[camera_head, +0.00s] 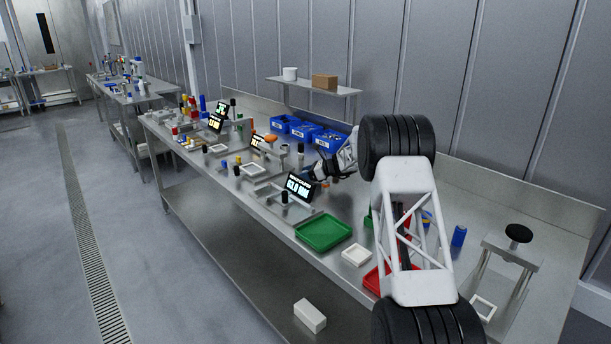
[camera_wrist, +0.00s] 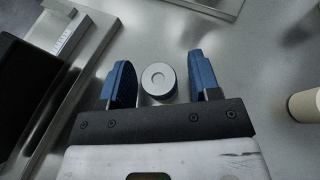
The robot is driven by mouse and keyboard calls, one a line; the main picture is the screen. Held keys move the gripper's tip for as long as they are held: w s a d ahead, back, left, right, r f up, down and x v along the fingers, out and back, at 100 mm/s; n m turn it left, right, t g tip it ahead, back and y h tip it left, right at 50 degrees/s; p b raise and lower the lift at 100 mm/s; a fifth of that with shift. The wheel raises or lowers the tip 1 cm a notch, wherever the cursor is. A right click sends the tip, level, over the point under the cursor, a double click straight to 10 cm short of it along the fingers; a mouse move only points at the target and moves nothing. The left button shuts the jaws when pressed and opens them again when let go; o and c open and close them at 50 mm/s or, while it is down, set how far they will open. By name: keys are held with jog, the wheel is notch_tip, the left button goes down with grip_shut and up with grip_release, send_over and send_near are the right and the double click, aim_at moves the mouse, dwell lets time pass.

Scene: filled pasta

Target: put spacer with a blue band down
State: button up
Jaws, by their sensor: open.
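In the wrist view a spacer with a blue band (camera_wrist: 158,80) stands upright on the steel table. My gripper (camera_wrist: 164,78) is open, with one blue-padded finger on each side of the spacer. A narrow gap shows between the spacer and each finger. In the head view my gripper (camera_head: 326,177) is low over the workbench, partly hidden by my own arm. I cannot make out the spacer there.
In the wrist view a metal fixture with a scale (camera_wrist: 72,40) lies left and a tan cylinder (camera_wrist: 304,105) stands right. In the head view, blue bins (camera_head: 305,131) are behind, a lit display (camera_head: 299,187) is left of the gripper, and a green tray (camera_head: 323,232) is in front.

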jog(key=shift+v, duration=3.95)
jog(key=shift+s, duration=0.15)
jog(key=shift+r, duration=0.1)
